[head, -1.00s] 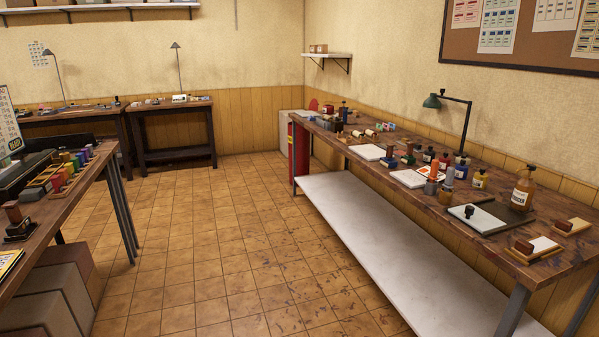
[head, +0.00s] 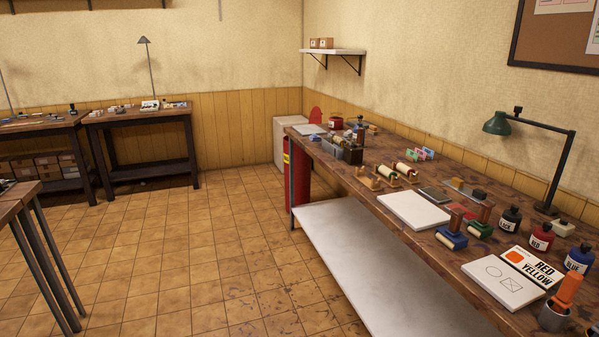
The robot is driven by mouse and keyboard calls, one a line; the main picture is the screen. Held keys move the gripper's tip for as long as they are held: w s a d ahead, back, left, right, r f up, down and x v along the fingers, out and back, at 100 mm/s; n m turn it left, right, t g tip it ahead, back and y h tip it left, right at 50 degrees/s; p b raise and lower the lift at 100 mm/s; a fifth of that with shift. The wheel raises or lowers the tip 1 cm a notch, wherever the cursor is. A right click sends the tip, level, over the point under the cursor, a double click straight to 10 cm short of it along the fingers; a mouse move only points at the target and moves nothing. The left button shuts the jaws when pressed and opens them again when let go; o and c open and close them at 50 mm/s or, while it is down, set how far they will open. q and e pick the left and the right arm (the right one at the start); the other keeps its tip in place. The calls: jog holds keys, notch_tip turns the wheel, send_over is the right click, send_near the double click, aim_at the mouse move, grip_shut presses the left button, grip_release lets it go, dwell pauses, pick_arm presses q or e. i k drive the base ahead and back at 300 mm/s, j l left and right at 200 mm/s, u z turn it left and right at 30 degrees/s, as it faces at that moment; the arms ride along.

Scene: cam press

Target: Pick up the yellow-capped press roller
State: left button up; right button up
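Several small rollers lie on the long workbench (head: 440,203) on the right. A cream roller (head: 404,170) with a dark end sits in a wooden holder near the middle of the bench. A blue-framed roller (head: 451,238) and a green-framed roller (head: 480,230) lie nearer, beside the white boards. A small tan wooden piece (head: 370,178) lies left of the cream roller. The yellow cap is too small to make out, so I cannot tell which roller is the yellow-capped one. Neither of my grippers is in view.
White boards (head: 413,210), ink bottles (head: 541,237), a green lamp (head: 497,123) and an orange-handled tool (head: 567,290) stand on the bench. A pale lower shelf (head: 350,248) runs underneath. Another table (head: 22,200) is at left. The tiled floor (head: 210,255) between is clear.

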aim_at(337, 140)
jog(key=i+z, duration=0.15)
jog(key=i, duration=0.35)
jog(key=i+j+z, duration=0.15)
jog(key=i, duration=0.3)
jog(key=i+j+z, duration=0.15)
jog(key=i, duration=0.35)
jog(key=i+j+u, duration=0.3)
jog(key=i, duration=0.3)
jog(key=i+j+u, duration=0.25)
jog(key=i, duration=0.4)
jog(key=i+u, duration=0.3)
jog(key=i, duration=0.35)
jog(key=i+j+z, duration=0.1)
jog(key=i+z, duration=0.3)
jog(key=i+j+z, duration=0.35)
jog(key=i, duration=0.15)
jog(key=l, duration=0.1)
